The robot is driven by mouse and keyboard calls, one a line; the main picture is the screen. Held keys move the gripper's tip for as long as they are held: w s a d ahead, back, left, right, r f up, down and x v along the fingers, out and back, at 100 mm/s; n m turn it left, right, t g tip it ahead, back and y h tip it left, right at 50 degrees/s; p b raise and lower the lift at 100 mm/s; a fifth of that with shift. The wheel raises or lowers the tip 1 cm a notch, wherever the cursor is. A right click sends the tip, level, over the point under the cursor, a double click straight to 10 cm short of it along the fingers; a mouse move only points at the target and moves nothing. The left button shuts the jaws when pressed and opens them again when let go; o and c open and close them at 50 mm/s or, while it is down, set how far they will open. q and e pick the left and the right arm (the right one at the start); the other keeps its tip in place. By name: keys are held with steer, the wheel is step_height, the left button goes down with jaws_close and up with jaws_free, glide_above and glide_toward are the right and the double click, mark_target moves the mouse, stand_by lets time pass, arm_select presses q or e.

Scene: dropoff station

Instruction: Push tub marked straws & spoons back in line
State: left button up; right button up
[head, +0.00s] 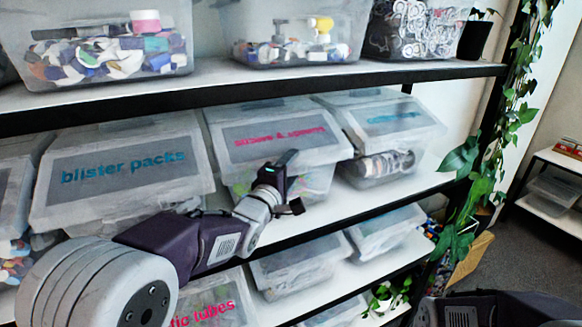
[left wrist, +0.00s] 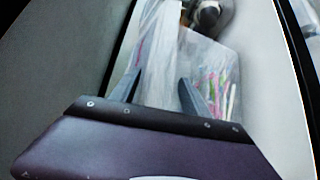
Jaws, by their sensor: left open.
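The tub marked straws & spoons (head: 240,140) is clear plastic with a grey lid label in pink letters. It stands on the middle shelf between the blister packs tub (head: 120,195) and a tub with blue lettering (head: 400,122). Its front lid edge looks roughly level with its neighbours'; I cannot tell exactly. My left gripper (head: 291,182) is open in front of it, overlapping its front. In the left wrist view, the open fingers (left wrist: 160,92) point at clear plastic, with coloured straws (left wrist: 222,92) behind it. Contact is unclear. My right gripper is outside the view.
The middle shelf's front edge (head: 330,213) runs below the tubs, with the upper shelf (head: 260,82) above them. More tubs (head: 300,268) stand on the shelf below. A leafy vine (head: 460,195) hangs at the rack's right end. My right arm shows at the bottom right.

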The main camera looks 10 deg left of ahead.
arm_select(q)
steer(key=shift+w, duration=0.1)
steer(key=shift+c, duration=1.3)
jaws_close()
steer(key=shift+f, duration=0.15)
steer(key=shift+f, duration=0.2)
steer(key=shift+o, duration=2)
jaws_free()
steer(key=shift+r, duration=0.15)
